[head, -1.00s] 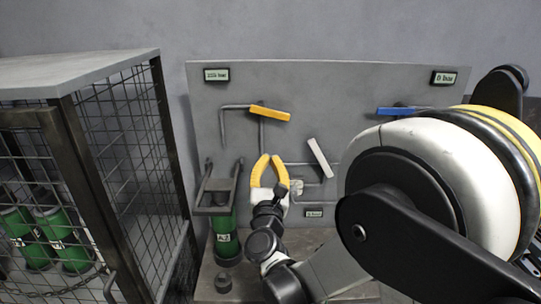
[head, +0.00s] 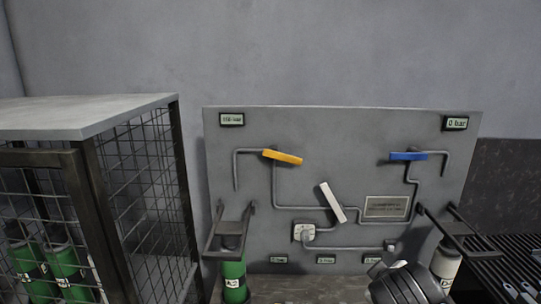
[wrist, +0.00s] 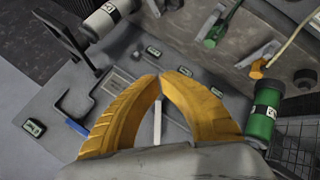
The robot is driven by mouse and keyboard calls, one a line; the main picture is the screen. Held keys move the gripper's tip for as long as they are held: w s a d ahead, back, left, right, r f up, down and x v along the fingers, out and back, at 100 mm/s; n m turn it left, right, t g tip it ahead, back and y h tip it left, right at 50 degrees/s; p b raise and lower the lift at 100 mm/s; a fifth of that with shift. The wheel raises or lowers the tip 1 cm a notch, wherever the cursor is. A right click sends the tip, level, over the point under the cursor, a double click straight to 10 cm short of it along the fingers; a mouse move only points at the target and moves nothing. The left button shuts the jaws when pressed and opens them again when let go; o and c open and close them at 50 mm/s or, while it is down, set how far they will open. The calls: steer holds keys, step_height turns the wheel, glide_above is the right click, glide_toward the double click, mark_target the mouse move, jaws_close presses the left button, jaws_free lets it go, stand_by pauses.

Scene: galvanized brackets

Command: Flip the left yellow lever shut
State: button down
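The left yellow lever (head: 283,157) sits on the grey panel (head: 232,190) in the head view, nearly level, its right end a little lower. It joins a pipe at its left end. The wrist view does not show it; my gripper probably hides it.
A blue lever (head: 408,156) is on the panel's right. A mesh cage (head: 150,190) stands left. A green cylinder (head: 235,278) is below the panel's left bracket, a white cylinder (head: 446,262) at the right. The wall area before the yellow lever looks clear in the head view.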

steer(key=s+a+f+m+g+y, duration=0.1)
steer(key=s+a+f+m+y, duration=0.1)
steer(key=s+m, duration=0.15)
steer(key=s+a+f+m+g+y, duration=0.1)
steer(key=s+a+m+y, duration=0.15)
steer(key=s, duration=0.25)
steer(key=w+a+r+n+t+h+p, duration=0.1)
steer(key=w+r+n+t+h+p, duration=0.1)
steer(key=w+r+n+p, duration=0.55)
steer(key=n+t+y+p, duration=0.2)
steer(key=n+t+p, duration=0.55)
steer(key=n, duration=1.85)
glide_toward(283, 168)
steer(key=w+a+f+g+p, duration=0.1)
steer(key=w+f+g+p, duration=0.1)
steer(key=w+f, duration=0.15)
steer(key=r, duration=0.2)
steer(key=r+p, duration=0.1)
steer(key=r, duration=0.1)
steer(key=shift+w+d, duration=0.4)
steer(key=shift+w, duration=0.15)
